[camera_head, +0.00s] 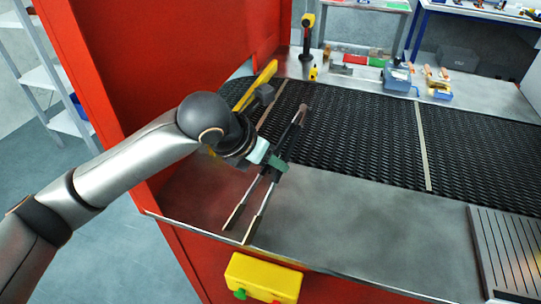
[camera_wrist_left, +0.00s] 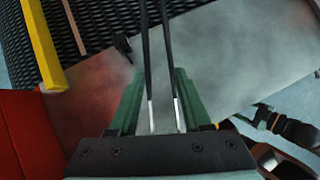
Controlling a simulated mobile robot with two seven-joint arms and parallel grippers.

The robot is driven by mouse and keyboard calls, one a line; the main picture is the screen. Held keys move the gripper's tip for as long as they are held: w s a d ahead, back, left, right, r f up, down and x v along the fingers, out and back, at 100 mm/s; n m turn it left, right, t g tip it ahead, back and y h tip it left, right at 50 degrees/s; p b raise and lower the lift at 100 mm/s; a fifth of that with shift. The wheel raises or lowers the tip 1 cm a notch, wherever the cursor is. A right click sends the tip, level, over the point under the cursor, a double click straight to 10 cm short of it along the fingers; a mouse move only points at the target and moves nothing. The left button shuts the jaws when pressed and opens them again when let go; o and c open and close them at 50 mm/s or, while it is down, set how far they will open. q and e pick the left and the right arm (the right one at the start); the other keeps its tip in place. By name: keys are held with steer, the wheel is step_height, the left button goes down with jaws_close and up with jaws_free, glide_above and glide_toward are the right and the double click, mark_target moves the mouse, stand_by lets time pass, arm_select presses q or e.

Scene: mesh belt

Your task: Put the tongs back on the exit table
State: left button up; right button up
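The tongs (camera_head: 262,207) have two long thin arms and a dark far end by the mesh belt. In the left wrist view the tongs (camera_wrist_left: 148,55) run between the two green fingers. My left gripper (camera_head: 272,164) appears shut on the tongs, with a finger along each outer side. The tongs slant across the steel table (camera_head: 345,225), their near ends close to its front edge. Whether they touch the table cannot be told. The steel table also shows in the left wrist view (camera_wrist_left: 240,55). My right gripper is not in view.
The black mesh belt (camera_head: 370,140) runs behind the tongs, with a yellow bar (camera_head: 256,86) at its left. A red housing (camera_head: 150,60) stands at left. A yellow button box (camera_head: 262,279) hangs at the front. A slatted grey plate (camera_head: 508,250) lies at right. The table's middle is clear.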

arm_select(q)
steer(key=shift+f, duration=0.2)
steer(key=o, duration=0.5)
steer(key=shift+o, duration=0.2)
steer(key=v, duration=1.3)
steer(key=shift+w+r, duration=0.15)
steer(key=shift+w, duration=0.05)
steer(key=shift+d, duration=0.15)
